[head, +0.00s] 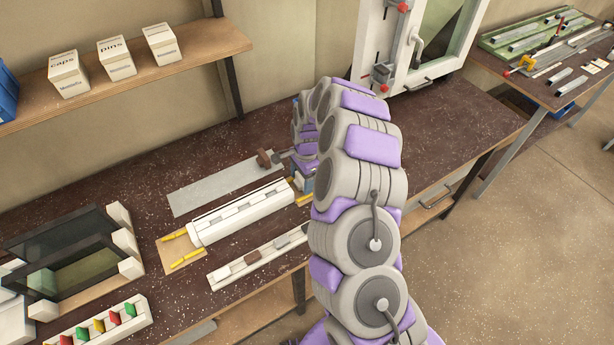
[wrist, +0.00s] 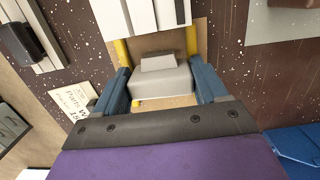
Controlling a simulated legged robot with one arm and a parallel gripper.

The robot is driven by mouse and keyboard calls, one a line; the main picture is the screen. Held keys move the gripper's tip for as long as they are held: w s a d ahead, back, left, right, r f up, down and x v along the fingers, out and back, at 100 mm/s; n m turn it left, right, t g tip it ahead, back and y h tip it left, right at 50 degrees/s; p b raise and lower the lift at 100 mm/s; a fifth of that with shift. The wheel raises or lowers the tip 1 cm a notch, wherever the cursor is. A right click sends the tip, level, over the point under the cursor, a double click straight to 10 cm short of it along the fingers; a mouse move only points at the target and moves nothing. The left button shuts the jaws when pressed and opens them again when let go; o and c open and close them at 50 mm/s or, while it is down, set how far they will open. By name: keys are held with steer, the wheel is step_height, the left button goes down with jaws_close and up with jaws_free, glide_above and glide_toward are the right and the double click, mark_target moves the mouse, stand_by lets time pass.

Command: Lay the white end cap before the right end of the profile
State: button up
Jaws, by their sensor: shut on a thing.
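The white profile (head: 240,212) lies on the bench on a light brown board, and its right end is by my gripper. In the wrist view the end of the profile (wrist: 142,14) shows at the top. The white end cap (wrist: 162,78) is between the blue fingers of my gripper (wrist: 160,88), which is shut on it. The cap is low over or on the board (wrist: 150,45), in line with the profile's end, with a short gap between them. I cannot tell if it touches the board. In the head view my arm hides the cap.
Yellow bars (wrist: 122,52) flank the gap. A dark-panelled frame (head: 75,255) and a rack of coloured pieces (head: 100,325) stand left. Bench space at right is clear.

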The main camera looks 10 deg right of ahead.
steer(key=shift+a+r, duration=0.1)
steer(key=shift+a, duration=0.3)
steer(key=shift+c, duration=0.6)
steer(key=shift+w+d, duration=0.1)
steer(key=shift+d, duration=0.75)
steer(key=shift+a+p, duration=0.45)
steer(key=shift+a, duration=0.75)
steer(key=shift+d, duration=0.6)
steer(key=shift+a, duration=0.1)
steer(key=shift+d, duration=0.45)
steer(key=shift+d+p, duration=0.1)
steer(key=shift+p, duration=0.2)
steer(key=shift+f, duration=0.25)
steer(key=o, duration=1.4)
